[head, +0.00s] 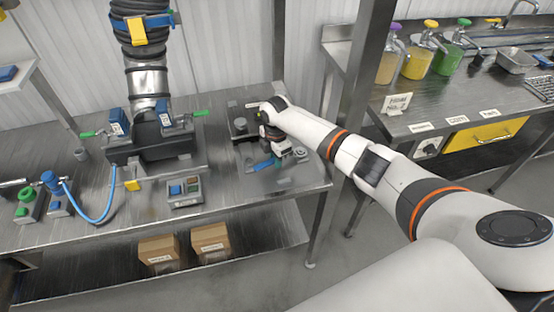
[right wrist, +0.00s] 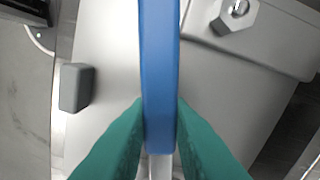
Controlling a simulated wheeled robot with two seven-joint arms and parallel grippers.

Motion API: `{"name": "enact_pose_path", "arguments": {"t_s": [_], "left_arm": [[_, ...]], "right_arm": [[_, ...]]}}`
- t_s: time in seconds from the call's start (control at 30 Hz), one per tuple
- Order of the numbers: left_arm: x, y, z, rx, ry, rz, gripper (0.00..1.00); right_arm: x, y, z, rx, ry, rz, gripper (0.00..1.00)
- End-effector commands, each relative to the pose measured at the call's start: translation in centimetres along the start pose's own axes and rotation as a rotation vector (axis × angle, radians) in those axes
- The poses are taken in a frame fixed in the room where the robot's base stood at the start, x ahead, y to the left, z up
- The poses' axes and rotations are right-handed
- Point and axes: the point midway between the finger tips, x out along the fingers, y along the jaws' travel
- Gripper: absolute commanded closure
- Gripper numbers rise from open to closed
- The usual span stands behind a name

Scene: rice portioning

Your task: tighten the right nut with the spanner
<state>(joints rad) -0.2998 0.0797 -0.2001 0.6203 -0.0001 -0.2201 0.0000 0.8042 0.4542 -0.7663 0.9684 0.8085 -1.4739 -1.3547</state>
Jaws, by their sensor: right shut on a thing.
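My right gripper (head: 277,157) is over the right end of the steel bench in the head view. In the right wrist view its teal fingertips (right wrist: 158,130) are shut on the blue handle of the spanner (right wrist: 159,65), which runs up and out of the picture. The spanner's handle also shows as a blue strip (head: 263,164) under the gripper in the head view. A silver nut (right wrist: 239,9) on a light hexagonal seat shows at the top right of the wrist view, apart from the handle. The spanner's jaw is out of that picture. My left gripper is not in view.
A dark clamp unit (head: 163,143) with green-tipped handles stands left on the bench (head: 222,165). A small control box (head: 185,191) sits near the front edge. A metal post (head: 352,100) rises right of the bench. A grey block (right wrist: 76,87) lies left of the handle.

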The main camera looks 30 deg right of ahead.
Motion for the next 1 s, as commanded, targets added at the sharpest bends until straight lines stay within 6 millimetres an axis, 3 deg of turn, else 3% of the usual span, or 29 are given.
{"name": "enact_pose_path", "arguments": {"t_s": [0.13,0.6,1.0], "left_arm": [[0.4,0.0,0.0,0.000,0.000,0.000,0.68],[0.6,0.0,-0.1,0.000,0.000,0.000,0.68],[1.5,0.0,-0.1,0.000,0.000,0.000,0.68]], "right_arm": [[-0.2,-1.0,0.0,0.074,-0.002,-0.008,1.00],[-0.2,-1.4,-0.1,0.120,-0.001,-0.008,1.00],[-0.2,-2.7,-0.3,0.266,-0.001,-0.008,1.00]]}}
